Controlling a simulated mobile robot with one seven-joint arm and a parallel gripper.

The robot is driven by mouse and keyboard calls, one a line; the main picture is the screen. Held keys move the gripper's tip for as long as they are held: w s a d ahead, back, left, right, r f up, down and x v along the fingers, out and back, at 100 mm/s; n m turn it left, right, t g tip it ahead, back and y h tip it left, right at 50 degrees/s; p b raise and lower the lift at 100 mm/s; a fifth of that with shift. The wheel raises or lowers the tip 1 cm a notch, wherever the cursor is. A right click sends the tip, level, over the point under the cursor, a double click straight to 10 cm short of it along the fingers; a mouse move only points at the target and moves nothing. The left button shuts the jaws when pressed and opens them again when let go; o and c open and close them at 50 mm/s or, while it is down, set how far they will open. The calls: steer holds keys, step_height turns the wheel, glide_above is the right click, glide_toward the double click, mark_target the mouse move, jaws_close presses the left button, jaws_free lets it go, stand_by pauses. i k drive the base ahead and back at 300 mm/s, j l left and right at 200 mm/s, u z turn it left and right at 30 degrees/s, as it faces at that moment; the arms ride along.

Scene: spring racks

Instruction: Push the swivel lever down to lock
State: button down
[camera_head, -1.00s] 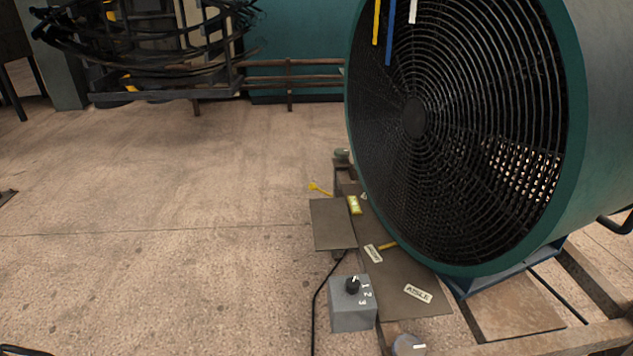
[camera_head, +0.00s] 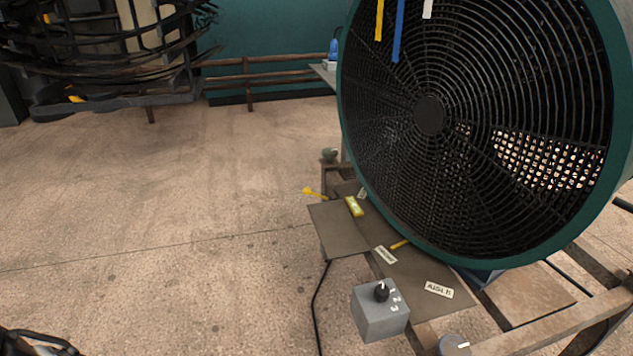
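A small yellow lever (camera_head: 314,193) sticks out to the left from the far left side of the low rack under the big fan. It looks tilted, its outer end a little higher, and it is too small to tell its exact position. A second small yellow piece (camera_head: 400,244) shows at the foot of the fan, partly hidden. I cannot tell for certain which is the swivel lever. My gripper is not recognisable in the view, and nothing touches either yellow part.
The large green fan (camera_head: 428,116) with a black grille fills the right. A grey switch box (camera_head: 379,312) and a brown plate (camera_head: 338,230) jut from the rack, with a black cable below. A dark shape (camera_head: 38,342) is at bottom left. Open floor (camera_head: 160,210) lies left.

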mark_target(307, 191)
steer(key=i+j+z, duration=0.55)
steer(key=j, duration=0.25)
steer(key=i+z, duration=0.2)
steer(key=i, duration=0.6)
